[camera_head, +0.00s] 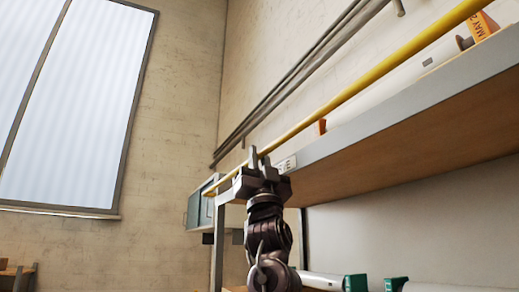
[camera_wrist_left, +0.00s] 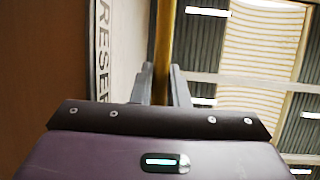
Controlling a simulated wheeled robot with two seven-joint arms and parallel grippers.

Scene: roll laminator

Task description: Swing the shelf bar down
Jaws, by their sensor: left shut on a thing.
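The shelf bar (camera_head: 340,97) is a long yellow rod. It runs along the front of a high shelf, from the upper right down to the left in the head view. My left gripper (camera_head: 259,160) is raised to the bar near its left part, with its fingers on either side of it. In the left wrist view the yellow bar (camera_wrist_left: 165,50) passes between the two fingers (camera_wrist_left: 164,88), and the gripper is shut on it. My right gripper is in neither view.
The shelf (camera_head: 420,115) has a grey front edge and a wooden underside, close to my left gripper. White rolls (camera_head: 415,70) lie on it behind the bar. A label (camera_head: 286,164) is on its edge. Grey pipes (camera_head: 290,85) run along the wall. A window (camera_head: 75,105) is at left.

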